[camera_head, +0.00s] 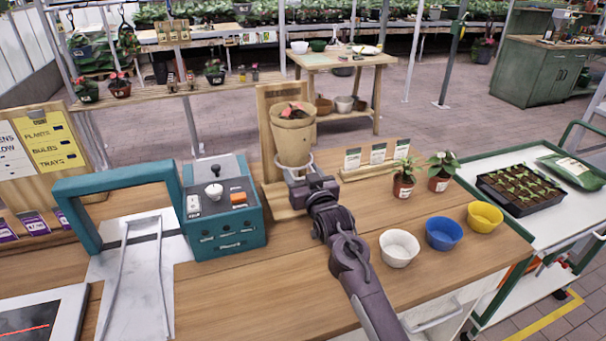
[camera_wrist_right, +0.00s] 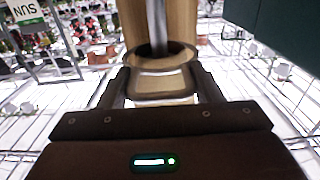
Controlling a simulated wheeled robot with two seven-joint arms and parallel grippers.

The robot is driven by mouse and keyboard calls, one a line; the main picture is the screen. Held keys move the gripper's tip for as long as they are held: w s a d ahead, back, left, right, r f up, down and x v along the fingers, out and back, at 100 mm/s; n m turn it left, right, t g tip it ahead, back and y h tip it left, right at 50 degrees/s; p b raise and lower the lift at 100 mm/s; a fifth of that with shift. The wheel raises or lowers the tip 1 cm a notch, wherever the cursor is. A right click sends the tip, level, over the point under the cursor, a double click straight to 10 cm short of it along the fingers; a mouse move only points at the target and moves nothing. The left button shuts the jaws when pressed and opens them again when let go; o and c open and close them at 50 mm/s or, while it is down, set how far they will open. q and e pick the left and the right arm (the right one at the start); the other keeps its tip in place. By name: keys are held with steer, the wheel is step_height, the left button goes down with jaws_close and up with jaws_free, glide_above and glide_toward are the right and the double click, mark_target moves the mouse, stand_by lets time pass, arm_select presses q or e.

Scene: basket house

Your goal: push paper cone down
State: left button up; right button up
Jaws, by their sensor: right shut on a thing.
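The tan paper cone (camera_head: 292,140) stands upright against a wooden backboard (camera_head: 268,98) at the back of the bench. Something reddish shows in its open top. A pale ring or finger part crosses its lower end, and I cannot tell which. My right gripper (camera_head: 297,168) is at the cone's lower part. In the wrist view my right gripper's two fingers (camera_wrist_right: 162,85) are shut on either side of a tan body with a rounded rim, which appears to be the paper cone (camera_wrist_right: 160,78). My left gripper is not in view.
A teal machine (camera_head: 222,215) with a lever stands left of the cone. Small card signs (camera_head: 378,155), two potted plants (camera_head: 404,178) and white, blue and yellow bowls (camera_head: 443,233) are to the right. The bench front is mostly clear.

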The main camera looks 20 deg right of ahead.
step_height(320, 180, down, 4)
steer(key=shift+d+f+b, duration=0.1)
steer(key=shift+f+b, duration=0.05)
steer(key=shift+b, duration=1.1)
steer(key=o, duration=1.1)
steer(key=s, duration=0.4)
steer(key=s+b, duration=0.1)
steer(key=s, duration=0.3)
steer(key=shift+d, duration=0.2)
